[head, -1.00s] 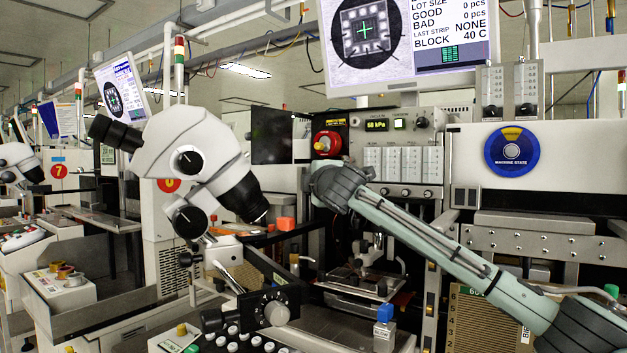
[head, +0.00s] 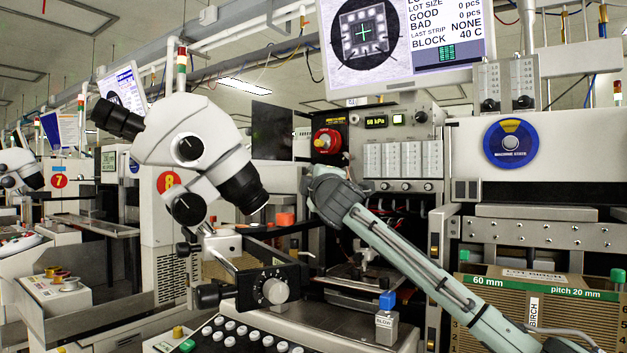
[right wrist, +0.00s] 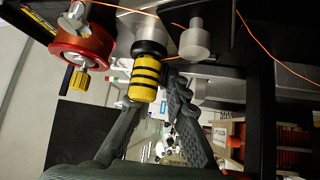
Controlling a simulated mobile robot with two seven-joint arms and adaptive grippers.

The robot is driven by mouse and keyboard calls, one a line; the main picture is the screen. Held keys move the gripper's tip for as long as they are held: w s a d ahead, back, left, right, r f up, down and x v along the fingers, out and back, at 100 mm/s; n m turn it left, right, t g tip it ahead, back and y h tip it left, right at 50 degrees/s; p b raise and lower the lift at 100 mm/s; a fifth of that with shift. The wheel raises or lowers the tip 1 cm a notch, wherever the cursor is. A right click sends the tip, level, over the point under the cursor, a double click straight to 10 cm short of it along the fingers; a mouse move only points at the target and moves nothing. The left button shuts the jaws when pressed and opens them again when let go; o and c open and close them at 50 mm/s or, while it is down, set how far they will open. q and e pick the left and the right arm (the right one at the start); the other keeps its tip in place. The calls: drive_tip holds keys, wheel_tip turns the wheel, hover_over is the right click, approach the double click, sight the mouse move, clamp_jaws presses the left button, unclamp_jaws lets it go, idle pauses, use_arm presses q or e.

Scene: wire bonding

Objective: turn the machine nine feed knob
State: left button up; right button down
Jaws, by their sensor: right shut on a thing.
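A yellow knob with black bands (right wrist: 145,80) shows in the right wrist view, on a dark round base. My right gripper (right wrist: 148,92) is shut on it, one finger on each side. In the head view my right gripper (head: 325,190) is at the machine front, just below the red switch, and hides the knob there. No label on the knob can be read. My left gripper is not in view.
A red ring with a yellow knob (right wrist: 80,52) and a white round knob (right wrist: 195,40) flank the held knob. Thin orange wires pass close by. A microscope (head: 195,150) stands left of my right arm. A slotted magazine (head: 590,300) stands at lower right.

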drive_tip(key=c, duration=1.5)
unclamp_jaws()
drive_tip(key=shift+c, duration=0.2)
drive_tip(key=shift+s, duration=0.15)
drive_tip(key=v, duration=0.7)
drive_tip(key=shift+s, duration=0.1)
